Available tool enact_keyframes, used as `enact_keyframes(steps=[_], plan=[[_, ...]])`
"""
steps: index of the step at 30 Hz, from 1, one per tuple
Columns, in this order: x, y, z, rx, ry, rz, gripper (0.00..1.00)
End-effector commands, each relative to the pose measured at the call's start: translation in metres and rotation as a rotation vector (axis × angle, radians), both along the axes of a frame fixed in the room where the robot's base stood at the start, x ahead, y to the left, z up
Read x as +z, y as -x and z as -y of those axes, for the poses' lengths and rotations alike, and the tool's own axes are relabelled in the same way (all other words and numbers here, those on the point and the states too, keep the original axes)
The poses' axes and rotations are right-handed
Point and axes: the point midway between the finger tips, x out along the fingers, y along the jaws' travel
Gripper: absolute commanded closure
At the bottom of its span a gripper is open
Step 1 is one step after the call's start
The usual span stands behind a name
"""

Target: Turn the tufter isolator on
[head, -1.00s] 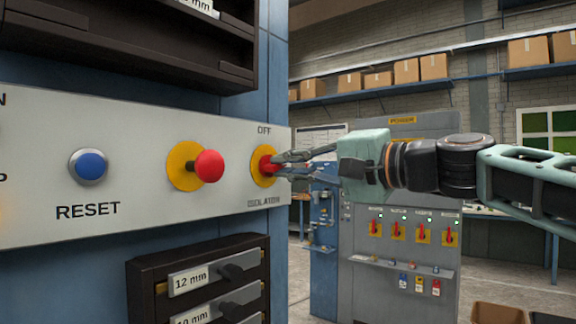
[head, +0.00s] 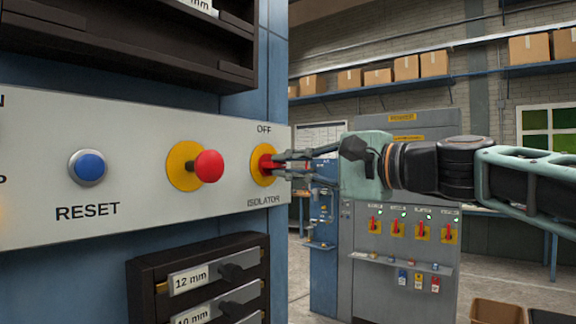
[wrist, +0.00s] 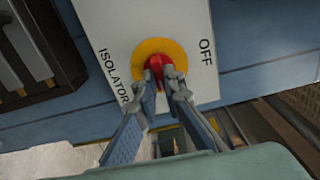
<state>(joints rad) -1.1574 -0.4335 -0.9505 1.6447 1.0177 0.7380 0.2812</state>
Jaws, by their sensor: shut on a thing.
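The isolator is a red knob (head: 266,163) on a round yellow plate (head: 258,177), at the right end of the pale control panel. "OFF" is printed above it and "ISOLATOR" below it. My gripper (head: 281,164) reaches it from the right, its fingers shut on the red knob. In the wrist view my gripper's fingertips (wrist: 166,81) close around the knob (wrist: 154,63), with "OFF" to the right and "ISOLATOR" to the left. The fingers hide part of the knob, so its exact angle is hard to read.
A red mushroom button (head: 209,166) and a blue RESET button (head: 88,167) sit left of the isolator on the panel. A dark rack (head: 139,278) juts out below. A grey cabinet (head: 400,295) with several red switches stands behind my arm.

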Motion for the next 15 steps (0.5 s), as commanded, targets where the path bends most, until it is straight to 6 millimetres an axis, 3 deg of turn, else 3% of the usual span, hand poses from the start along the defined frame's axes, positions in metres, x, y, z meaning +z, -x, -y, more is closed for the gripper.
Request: enact_keyframes(steps=[3,4,8,15], plan=[[0.0008,0.0,0.0001,0.0,-0.003,0.0,1.0],[0.0007,0.0,0.0001,0.0,-0.003,0.0,0.89],[0.0006,0.0,0.0001,0.0,-0.001,0.0,0.75],[0.0002,0.0,0.0001,0.0,0.0,0.0,0.74]])
